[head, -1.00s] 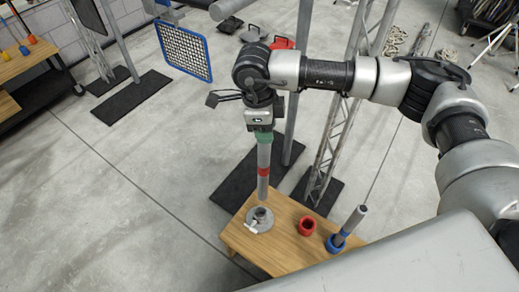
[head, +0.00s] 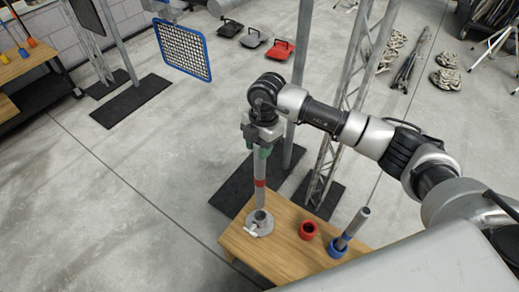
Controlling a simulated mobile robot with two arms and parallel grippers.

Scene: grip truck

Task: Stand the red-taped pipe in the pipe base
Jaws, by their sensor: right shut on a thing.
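The red-taped pipe (head: 260,195) is a grey tube with a red band and a green part near its top. It stands about upright over the pipe base (head: 266,232), a round grey flange with a collar and a light handle on its side. The pipe's lower end meets the collar's mouth in the picture; I cannot tell whether it is inside or just above. My right gripper (head: 263,147) is shut on the pipe's upper end from above. My left gripper is not in view.
The wooden table (head: 285,255) also holds a red ring-shaped holder (head: 307,230) and a blue holder (head: 337,246) with another grey pipe (head: 354,225), both right of the base. A truss tower (head: 343,125) and posts stand close behind.

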